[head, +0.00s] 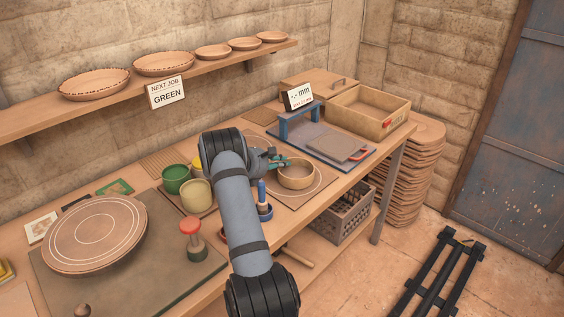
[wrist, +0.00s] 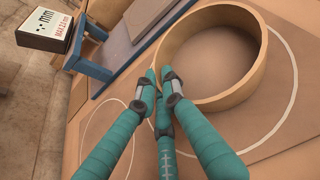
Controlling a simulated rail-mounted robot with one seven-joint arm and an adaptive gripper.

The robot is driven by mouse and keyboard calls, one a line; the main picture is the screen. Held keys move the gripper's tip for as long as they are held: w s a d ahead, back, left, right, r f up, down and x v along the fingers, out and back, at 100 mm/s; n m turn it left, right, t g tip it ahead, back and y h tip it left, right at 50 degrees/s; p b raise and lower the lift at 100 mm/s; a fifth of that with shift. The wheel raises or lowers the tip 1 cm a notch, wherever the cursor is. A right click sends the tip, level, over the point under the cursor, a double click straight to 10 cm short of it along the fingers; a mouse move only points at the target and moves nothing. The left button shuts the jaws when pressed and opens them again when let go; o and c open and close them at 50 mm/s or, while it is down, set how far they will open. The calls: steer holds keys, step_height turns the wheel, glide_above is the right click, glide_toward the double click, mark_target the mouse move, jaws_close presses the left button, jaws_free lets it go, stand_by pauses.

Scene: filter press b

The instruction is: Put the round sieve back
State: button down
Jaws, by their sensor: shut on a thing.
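The round sieve (head: 297,184) is a shallow tan ring with a plain, darker inside. It is at or just above a brown board (head: 318,187) marked with white circles, right of my arm in the head view. In the wrist view, the sieve (wrist: 243,85) fills the upper right, inside a large white ring but off its centre. My gripper (head: 283,162) has teal fingers. In the wrist view, my gripper (wrist: 158,77) is shut on the near left part of the sieve's wall. I cannot tell whether the sieve's underside touches the board.
A blue frame (head: 300,122) with a display sign (head: 298,97) stands behind the sieve, beside a flat tray (head: 338,146). A wooden box (head: 367,112) stands at the back right.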

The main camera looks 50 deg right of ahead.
steer(key=shift+f, duration=0.1)
steer(key=shift+f, duration=0.1)
steer(key=shift+f, duration=0.1)
steer(key=c, duration=1.9)
jaws_free()
steer(key=shift+r, duration=0.2)
steer(key=shift+w+a+r, duration=0.1)
steer(key=shift+w+a, duration=0.05)
steer(key=shift+a, duration=0.25)
steer(key=b+v, duration=0.1)
steer(key=v, duration=0.4)
steer(key=b+v, duration=0.1)
steer(key=v, duration=0.5)
steer(key=shift+s+r, duration=0.1)
steer(key=shift+s, duration=0.1)
